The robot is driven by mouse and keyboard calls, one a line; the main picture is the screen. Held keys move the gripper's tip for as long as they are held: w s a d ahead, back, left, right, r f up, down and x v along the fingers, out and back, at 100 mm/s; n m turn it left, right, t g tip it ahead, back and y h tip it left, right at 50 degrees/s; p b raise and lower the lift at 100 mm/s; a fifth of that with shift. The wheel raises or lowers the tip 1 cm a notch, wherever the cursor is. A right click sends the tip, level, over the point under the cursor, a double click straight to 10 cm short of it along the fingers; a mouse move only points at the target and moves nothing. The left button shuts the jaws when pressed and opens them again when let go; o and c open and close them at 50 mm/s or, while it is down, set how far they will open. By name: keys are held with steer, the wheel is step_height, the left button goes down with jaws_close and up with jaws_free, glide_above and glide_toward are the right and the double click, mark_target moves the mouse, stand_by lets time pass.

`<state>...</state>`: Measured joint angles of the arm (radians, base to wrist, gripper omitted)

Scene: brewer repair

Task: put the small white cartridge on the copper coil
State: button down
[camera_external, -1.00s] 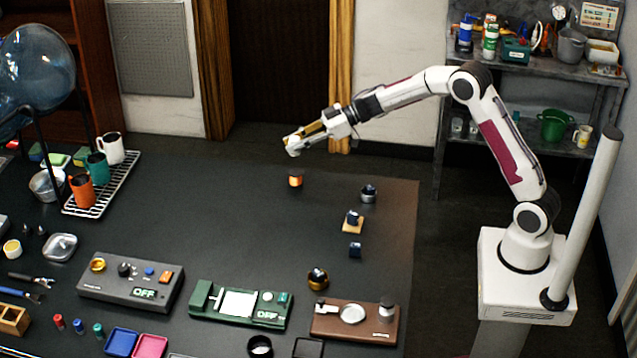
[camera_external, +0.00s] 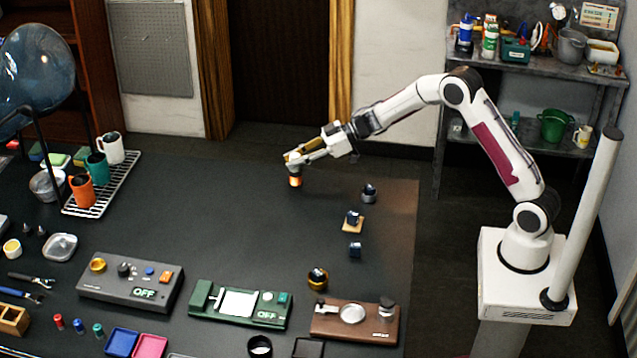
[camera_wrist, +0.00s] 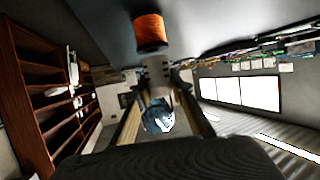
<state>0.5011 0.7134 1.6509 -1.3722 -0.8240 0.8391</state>
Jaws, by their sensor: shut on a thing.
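The copper coil (camera_external: 295,182) is a small orange spool standing on the far part of the dark table. It also shows near the top of the wrist view (camera_wrist: 150,32). My gripper (camera_external: 290,160) is right above it, reaching in from the right and tilted slightly down. It is shut on the small white cartridge, which shows as a pale grey-white piece (camera_wrist: 158,72) between the fingers and the coil in the wrist view. The cartridge is lined up close to the coil's top; whether they touch I cannot tell.
Small dark parts (camera_external: 369,193) stand to the right of the coil, one on a wooden pad (camera_external: 352,226). A grey control box (camera_external: 130,283), a green device (camera_external: 240,304) and a brown base (camera_external: 355,320) line the front. A mug rack (camera_external: 103,190) is left. The table's middle is clear.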

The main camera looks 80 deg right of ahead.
steer(key=shift+f, duration=0.35)
steer(key=shift+f, duration=0.1)
steer(key=c, duration=1.8)
jaws_free()
steer(key=shift+s+d+r, duration=0.2)
steer(key=shift+s+r, duration=0.1)
steer(key=v, duration=1.1)
